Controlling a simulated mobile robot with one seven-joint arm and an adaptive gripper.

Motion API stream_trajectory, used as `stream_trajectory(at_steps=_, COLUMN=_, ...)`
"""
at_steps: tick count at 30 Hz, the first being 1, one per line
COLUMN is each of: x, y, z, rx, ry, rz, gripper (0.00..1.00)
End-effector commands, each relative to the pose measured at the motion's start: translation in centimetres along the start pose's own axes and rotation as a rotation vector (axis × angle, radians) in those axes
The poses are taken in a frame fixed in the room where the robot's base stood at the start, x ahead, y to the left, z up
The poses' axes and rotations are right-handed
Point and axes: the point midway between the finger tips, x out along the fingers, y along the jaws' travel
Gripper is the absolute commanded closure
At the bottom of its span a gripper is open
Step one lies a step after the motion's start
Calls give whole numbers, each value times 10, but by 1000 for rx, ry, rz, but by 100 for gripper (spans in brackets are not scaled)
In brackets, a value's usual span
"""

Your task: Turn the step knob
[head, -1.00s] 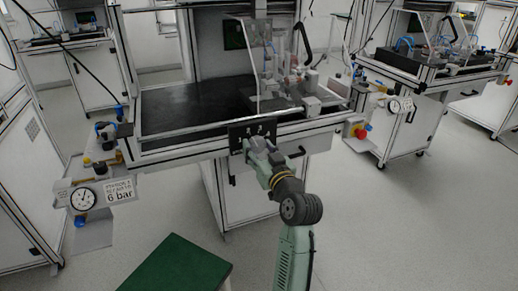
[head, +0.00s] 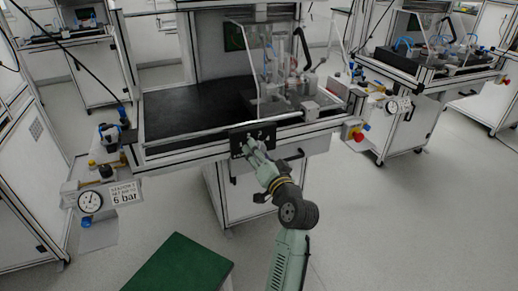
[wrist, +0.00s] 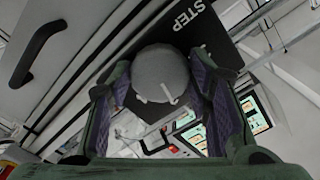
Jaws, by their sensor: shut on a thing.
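The step knob (wrist: 160,72) is a round grey knob with a white mark near its lower edge. It fills the space between the two fingers of my gripper (wrist: 160,84) in the wrist view. My gripper is shut on it, one purple-padded finger on each side. The dark panel (wrist: 232,20) behind carries the white word STEP, slanted in this view. In the head view my gripper (head: 254,148) is at the front of the black control panel (head: 236,143) on the bench's front edge. The knob itself cannot be made out there behind the gripper.
The bench (head: 180,150) has a dark top and a clear guard (head: 245,70) over equipment. A black door handle (wrist: 40,50) is at upper left in the wrist view. A pressure gauge (head: 90,201) hangs at left. A green-topped block (head: 180,265) stands in front.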

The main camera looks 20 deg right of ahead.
Motion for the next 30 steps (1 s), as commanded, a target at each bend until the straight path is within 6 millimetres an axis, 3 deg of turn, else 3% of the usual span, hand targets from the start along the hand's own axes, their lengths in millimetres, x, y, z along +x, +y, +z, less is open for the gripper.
stream_trajectory(at_steps=9, x=0, y=0, z=0, rx=124, ry=0, rz=0, gripper=82)
stream_trajectory(at_steps=25, x=0, y=0, z=0, rx=147, ry=0, rz=0, gripper=82)
stream_trajectory(at_steps=26, x=0, y=0, z=0, rx=147, ry=1, rz=0, gripper=53)
stream_trajectory(at_steps=30, x=0, y=0, z=0, rx=146, ry=0, rz=0, gripper=44)
